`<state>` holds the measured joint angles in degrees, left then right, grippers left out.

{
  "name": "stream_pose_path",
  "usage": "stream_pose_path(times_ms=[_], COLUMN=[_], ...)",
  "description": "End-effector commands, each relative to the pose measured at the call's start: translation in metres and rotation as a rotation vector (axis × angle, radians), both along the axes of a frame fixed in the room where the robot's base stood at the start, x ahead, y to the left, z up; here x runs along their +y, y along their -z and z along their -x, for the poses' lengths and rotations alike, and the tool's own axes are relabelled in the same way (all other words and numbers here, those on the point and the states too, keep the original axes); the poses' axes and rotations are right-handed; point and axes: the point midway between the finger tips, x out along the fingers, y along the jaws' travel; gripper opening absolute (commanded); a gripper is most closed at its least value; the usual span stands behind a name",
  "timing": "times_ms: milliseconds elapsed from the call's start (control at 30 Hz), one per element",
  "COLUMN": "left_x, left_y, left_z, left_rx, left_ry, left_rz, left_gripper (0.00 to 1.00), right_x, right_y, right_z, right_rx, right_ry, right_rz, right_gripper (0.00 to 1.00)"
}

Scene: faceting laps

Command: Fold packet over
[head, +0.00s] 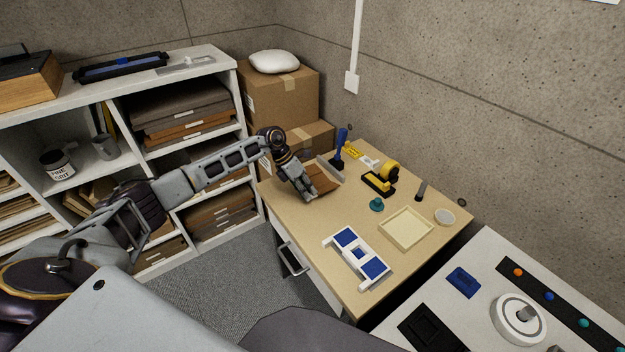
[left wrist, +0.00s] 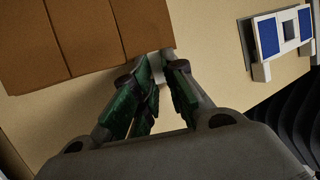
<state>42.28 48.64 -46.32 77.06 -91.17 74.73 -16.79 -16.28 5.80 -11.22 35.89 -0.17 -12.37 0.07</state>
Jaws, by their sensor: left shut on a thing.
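The brown packet (head: 325,186) lies at the far left part of the wooden desk, partly hidden by my left gripper (head: 311,195). In the left wrist view the packet (left wrist: 75,42) fills the upper left and shows crease lines dividing it into panels. My left gripper (left wrist: 160,72) is at the packet's near right corner there, its green-padded fingers shut on the packet's edge. The exact grip is partly hidden by the fingers. My right gripper is in neither view.
A white and blue stand (head: 357,257) lies on the desk's near side. A shallow cream tray (head: 381,231), a teal knob-like piece (head: 376,204), a yellow-black tape dispenser (head: 380,180) and a blue-handled brush (head: 340,144) stand nearby. Bare desk lies between packet and stand.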

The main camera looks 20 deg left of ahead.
Motion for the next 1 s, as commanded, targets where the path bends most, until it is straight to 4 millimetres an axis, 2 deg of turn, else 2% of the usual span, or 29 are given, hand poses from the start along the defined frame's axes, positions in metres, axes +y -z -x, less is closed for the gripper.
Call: stream_pose_path(times_ms=[267, 333, 400, 1000], left_x=[-0.001, -0.001, 0.000, 0.004], left_y=[-0.001, -0.001, 0.000, -0.002], left_z=[0.000, 0.000, 0.000, -0.003], left_rx=[0.005, 0.005, 0.007, 0.092], left_ry=[0.000, 0.000, 0.000, 0.000], left_rz=[0.009, 0.010, 0.013, 0.139], left_gripper=[0.00, 0.00, 0.00, 0.00], right_x=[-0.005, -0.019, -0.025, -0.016], right_y=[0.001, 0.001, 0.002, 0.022], right_z=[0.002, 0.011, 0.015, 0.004], right_rx=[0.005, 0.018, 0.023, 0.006], right_ry=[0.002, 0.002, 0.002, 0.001], right_rz=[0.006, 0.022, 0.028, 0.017], right_gripper=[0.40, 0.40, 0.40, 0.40])
